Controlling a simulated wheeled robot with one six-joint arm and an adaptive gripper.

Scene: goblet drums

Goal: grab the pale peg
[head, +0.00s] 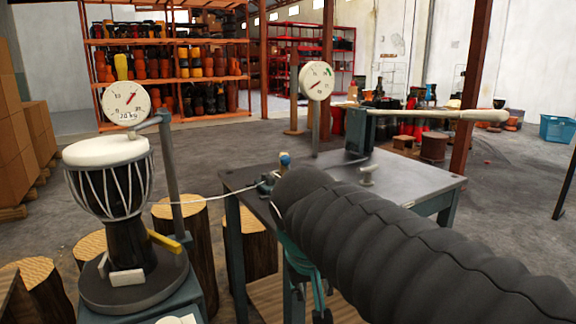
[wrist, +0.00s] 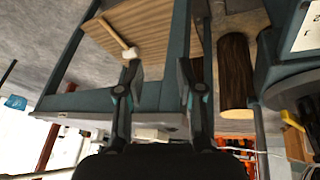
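In the head view my gripper (head: 305,275) is mostly hidden under my arm, by the near side of the bench. A pale-headed mallet (wrist: 130,52) lies on the wooden lower shelf (wrist: 155,25).
A goblet drum (head: 125,215) stands on a round base at left, with a cord (head: 210,201) running towards the bench. A clamp post (head: 172,180), dial gauges and log stools (head: 190,225) are nearby. A long pale rod (head: 440,114) juts right above the bench.

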